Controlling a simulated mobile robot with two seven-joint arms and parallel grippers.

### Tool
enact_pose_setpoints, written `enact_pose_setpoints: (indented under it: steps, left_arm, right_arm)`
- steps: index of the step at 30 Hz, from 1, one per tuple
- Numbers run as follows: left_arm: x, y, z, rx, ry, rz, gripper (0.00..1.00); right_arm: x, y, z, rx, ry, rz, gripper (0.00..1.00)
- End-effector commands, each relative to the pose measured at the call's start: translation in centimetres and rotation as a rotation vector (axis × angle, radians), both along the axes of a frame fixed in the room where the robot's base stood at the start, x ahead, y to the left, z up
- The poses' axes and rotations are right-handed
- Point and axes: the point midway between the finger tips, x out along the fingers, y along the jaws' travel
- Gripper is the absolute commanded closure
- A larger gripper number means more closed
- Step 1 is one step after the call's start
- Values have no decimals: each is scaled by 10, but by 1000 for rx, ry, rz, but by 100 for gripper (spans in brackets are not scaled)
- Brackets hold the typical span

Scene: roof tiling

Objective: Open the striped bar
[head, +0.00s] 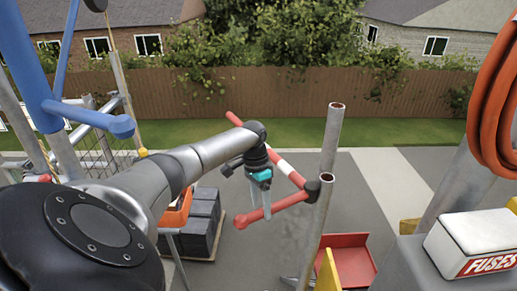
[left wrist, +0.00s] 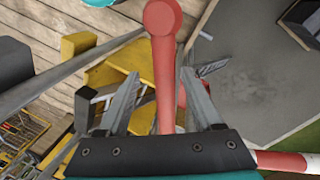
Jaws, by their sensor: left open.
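The striped bar, red with a white band (head: 283,166), runs from the upper left down to a dark joint on a steel post (head: 330,150). A plain red arm with a rounded end (head: 272,209) meets it at that post. My left gripper (head: 261,210) is open, pointing down at the red arm. In the left wrist view the red arm (left wrist: 165,75) runs between the two spread fingers of my gripper (left wrist: 157,90), with gaps visible on both sides. Part of the striped bar (left wrist: 285,161) shows at lower right there. My right gripper is not in view.
A red tray (head: 352,265) stands beyond the posts. A grey box with a "FUSES" packet (head: 478,245) is at right, under an orange hose (head: 490,100). Open paving lies beyond the bar.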

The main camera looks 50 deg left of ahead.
Motion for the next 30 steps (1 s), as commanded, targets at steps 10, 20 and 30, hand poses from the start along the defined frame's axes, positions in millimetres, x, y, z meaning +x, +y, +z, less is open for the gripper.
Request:
enact_pose_setpoints:
  steps: [10,20,30]
  left_arm:
    - [4,17,82,2,-7,1,33]
    - [5,25,129,0,-3,1,33]
    - [5,26,133,1,-1,0,33]
  right_arm:
    - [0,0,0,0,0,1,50]
    - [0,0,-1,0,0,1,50]
    - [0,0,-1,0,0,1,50]
